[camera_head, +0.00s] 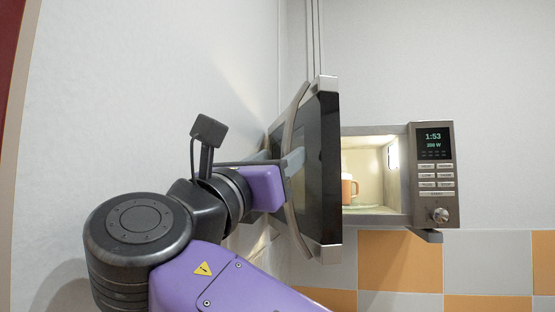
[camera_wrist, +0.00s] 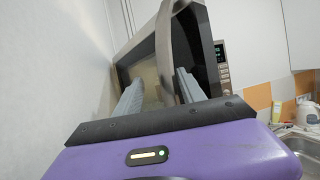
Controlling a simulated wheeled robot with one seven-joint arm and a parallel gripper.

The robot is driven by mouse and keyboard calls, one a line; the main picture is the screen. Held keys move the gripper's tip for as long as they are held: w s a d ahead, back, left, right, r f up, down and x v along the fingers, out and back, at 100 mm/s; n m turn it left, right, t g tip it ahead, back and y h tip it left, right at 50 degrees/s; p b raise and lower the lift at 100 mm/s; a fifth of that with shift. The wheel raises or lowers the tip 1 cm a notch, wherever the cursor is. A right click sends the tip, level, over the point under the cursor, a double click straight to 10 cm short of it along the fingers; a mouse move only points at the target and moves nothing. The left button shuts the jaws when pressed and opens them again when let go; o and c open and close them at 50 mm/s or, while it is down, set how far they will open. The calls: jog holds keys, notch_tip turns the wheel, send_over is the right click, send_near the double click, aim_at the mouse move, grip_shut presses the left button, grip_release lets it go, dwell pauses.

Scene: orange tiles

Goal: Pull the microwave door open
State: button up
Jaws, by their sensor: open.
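The microwave (camera_head: 408,222) is mounted on the wall, and its lit inside shows. Its dark door (camera_head: 322,170) stands swung wide open to the left of the cavity. The curved metal door handle (camera_head: 294,228) faces my gripper (camera_head: 292,162), which is at the handle's middle. In the wrist view, the handle (camera_wrist: 165,45) rises between the two spread grey fingers of my gripper (camera_wrist: 158,88), with the dark door (camera_wrist: 205,50) behind. The fingers are open. Whether either finger touches the handle is not clear.
An orange mug (camera_head: 348,188) stands inside the microwave. The control panel (camera_head: 434,160) is at its right. A white wall (camera_head: 150,90) lies close to the left of my arm. The wrist view shows a sink (camera_wrist: 300,142) and a kettle (camera_wrist: 308,113) at the right.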

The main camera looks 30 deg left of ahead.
jog(key=b+v, duration=0.2)
jog(key=v, duration=0.5)
jog(key=shift+s+f+b, duration=0.15)
jog(key=shift+s+b, duration=0.2)
jog(key=shift+s, duration=0.05)
